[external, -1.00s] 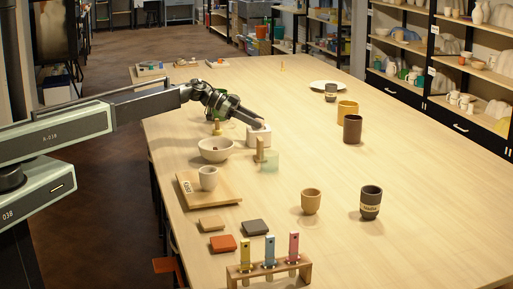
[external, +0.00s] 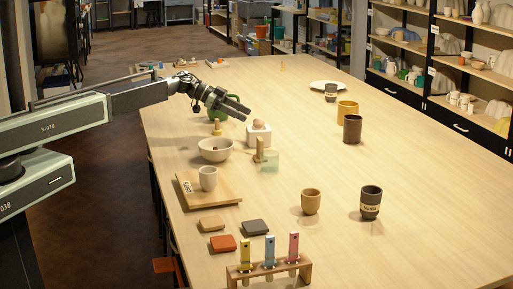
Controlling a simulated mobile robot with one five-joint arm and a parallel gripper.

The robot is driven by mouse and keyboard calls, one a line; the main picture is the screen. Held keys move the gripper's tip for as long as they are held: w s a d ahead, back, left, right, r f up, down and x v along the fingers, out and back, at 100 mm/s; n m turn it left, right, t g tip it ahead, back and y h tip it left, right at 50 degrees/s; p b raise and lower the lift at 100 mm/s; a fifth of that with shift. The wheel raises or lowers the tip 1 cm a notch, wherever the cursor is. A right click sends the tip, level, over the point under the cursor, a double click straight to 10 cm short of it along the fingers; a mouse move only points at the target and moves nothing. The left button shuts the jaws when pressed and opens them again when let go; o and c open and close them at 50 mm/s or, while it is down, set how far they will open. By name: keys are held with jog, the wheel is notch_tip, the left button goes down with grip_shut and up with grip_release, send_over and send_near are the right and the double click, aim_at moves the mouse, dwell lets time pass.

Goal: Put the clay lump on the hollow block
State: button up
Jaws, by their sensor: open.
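The clay lump (external: 259,125) is a small tan-pink rounded piece. It rests on top of the white hollow block (external: 258,138), which stands on the table behind the bowl. My gripper (external: 246,112) is open and empty. It hangs above and a little behind the lump in the picture, apart from it. The inside of the block is mostly hidden from this side.
A speckled bowl (external: 215,149), a wooden peg (external: 260,149), a pale green translucent block (external: 271,162) and a small brass-coloured piece (external: 217,129) stand close around the block. A green round object (external: 216,115) is partly behind my gripper.

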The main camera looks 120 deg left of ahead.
jog(key=p+v, duration=0.2)
jog(key=v, duration=0.4)
jog(key=shift+s, duration=0.25)
jog(key=shift+r, duration=0.1)
